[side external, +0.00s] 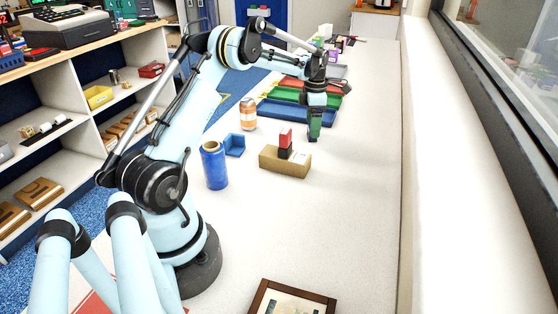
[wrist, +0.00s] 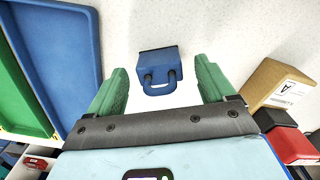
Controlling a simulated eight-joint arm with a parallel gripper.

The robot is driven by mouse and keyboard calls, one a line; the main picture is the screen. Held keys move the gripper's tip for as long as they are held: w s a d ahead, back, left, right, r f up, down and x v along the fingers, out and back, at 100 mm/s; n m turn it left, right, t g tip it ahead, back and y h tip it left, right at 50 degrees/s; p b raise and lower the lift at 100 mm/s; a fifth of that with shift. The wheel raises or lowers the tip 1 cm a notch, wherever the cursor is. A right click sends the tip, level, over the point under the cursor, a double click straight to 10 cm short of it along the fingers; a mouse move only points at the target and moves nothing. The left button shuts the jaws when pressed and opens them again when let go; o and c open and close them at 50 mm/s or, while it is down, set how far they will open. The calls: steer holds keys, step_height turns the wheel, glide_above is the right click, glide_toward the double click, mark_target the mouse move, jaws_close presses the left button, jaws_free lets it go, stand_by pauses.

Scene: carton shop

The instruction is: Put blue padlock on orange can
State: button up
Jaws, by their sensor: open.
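The blue padlock (wrist: 157,66) lies on the white table in the wrist view, its shackle pointing toward my gripper. It sits in line with the gap between my two green fingers, with space on both sides. My gripper (side external: 314,134) is open, pointing down over the table beyond the cardboard box in the side view. I cannot make out the padlock there; the gripper seems to hide it. The orange can (side external: 248,115) stands upright on the table, left of my gripper, with nothing on its top.
A cardboard box (side external: 270,158) has red and black blocks (side external: 286,138) on it. A blue cylinder (side external: 214,168) and a blue angled piece (side external: 235,143) stand nearby. Blue, green and red trays (side external: 275,108) lie behind. A picture frame (side external: 262,300) is in front; the table's right side is clear.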

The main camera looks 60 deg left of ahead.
steer(key=shift+f, duration=1.3)
steer(key=c, duration=1.4)
